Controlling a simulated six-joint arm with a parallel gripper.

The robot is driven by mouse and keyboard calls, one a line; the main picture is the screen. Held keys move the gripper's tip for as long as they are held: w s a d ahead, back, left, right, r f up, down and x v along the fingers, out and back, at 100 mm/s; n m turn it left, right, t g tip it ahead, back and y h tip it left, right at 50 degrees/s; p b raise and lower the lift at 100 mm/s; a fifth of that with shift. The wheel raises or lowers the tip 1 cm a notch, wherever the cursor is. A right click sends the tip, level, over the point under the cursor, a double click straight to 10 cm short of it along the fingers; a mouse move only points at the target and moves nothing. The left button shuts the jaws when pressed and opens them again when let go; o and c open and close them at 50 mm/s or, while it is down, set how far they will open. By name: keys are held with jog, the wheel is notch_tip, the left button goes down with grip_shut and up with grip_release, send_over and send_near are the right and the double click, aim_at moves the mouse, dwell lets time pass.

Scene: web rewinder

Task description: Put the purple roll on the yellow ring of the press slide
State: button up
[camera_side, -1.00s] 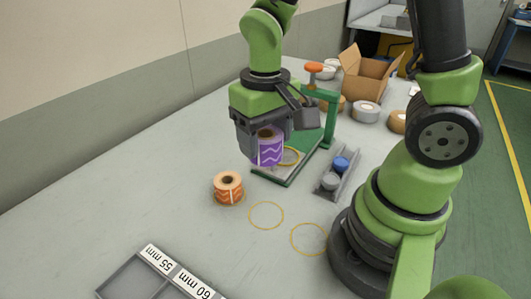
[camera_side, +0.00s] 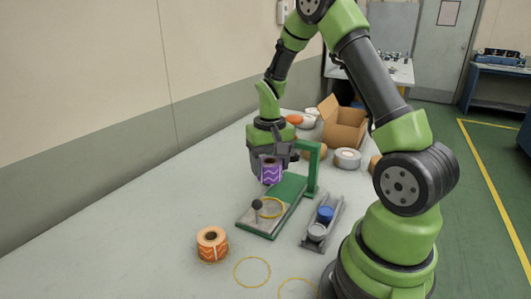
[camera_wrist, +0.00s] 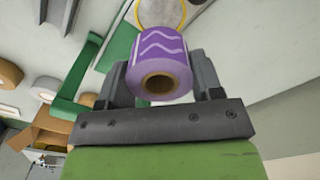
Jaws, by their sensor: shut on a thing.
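My gripper (camera_side: 270,158) is shut on the purple roll (camera_side: 271,172), which has pale zigzag lines and a brown core. In the wrist view the roll (camera_wrist: 162,48) sits between the two fingers, its open core facing the camera. In the side view the roll appears beyond the yellow ring (camera_side: 271,208), apart from it and seemingly in the air; its exact height is hard to tell. The ring lies bare on the press slide (camera_side: 245,222), beside a dark knob (camera_side: 257,205). In the wrist view a yellow-edged round area (camera_wrist: 163,12) shows partly behind the roll.
The green press frame (camera_side: 313,170) stands close to the right of the roll. An orange roll (camera_side: 212,243) stands at the front left. A tray (camera_side: 335,212) holds blue and grey pieces. A cardboard box (camera_side: 343,127) and several rolls are behind. Table at left is clear.

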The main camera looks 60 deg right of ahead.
jog(key=shift+f, duration=3.75)
jog(key=shift+f, duration=0.75)
jog(key=o, duration=1.1)
jog(key=shift+r, duration=3.75)
jog(key=a+r+t, duration=0.2)
jog(key=a+r, duration=0.3)
jog(key=r, duration=0.4)
jog(key=s+a+r+n+t, duration=0.1)
jog(key=s+a+r, duration=0.2)
jog(key=s+a, duration=0.1)
jog(key=s+a+r+n+t+y, duration=0.1)
jog(key=s+a+r+t, duration=0.1)
jog(key=s+a+r, duration=0.2)
jog(key=s+a+r+n+t+y, duration=0.1)
jog(key=s+a+r+n+t, duration=0.1)
jog(key=s+a+r, duration=0.2)
jog(key=shift+s+a+r, duration=0.2)
jog(key=shift+s, duration=0.2)
